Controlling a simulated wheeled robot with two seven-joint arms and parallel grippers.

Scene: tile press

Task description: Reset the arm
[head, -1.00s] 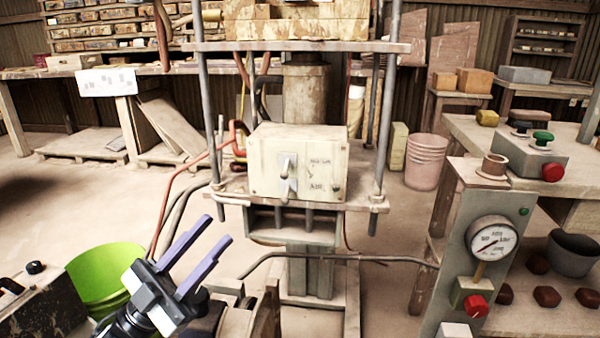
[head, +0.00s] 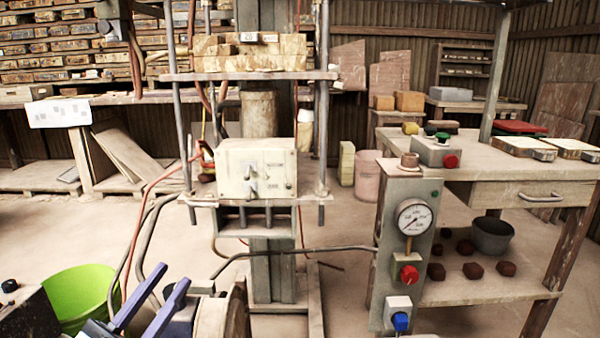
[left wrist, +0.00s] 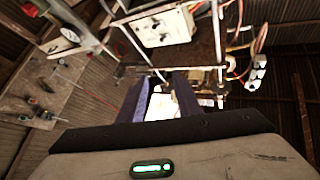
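My left gripper (head: 148,308) is at the bottom left of the head view, with its two purple fingers apart and nothing between them. In the left wrist view its fingers (left wrist: 160,100) point up toward the press and are also apart. The tile press (head: 255,172) stands ahead, with a cream control box on its frame. The gripper is in front of and below that box, clear of it. My right gripper is not in view.
A green bucket (head: 80,297) stands close to the left gripper. A grey panel with a gauge (head: 413,217) and red and blue knobs stands right of the press. A wooden workbench (head: 470,160) is at the right. A bent metal bar (head: 290,250) crosses low before the press.

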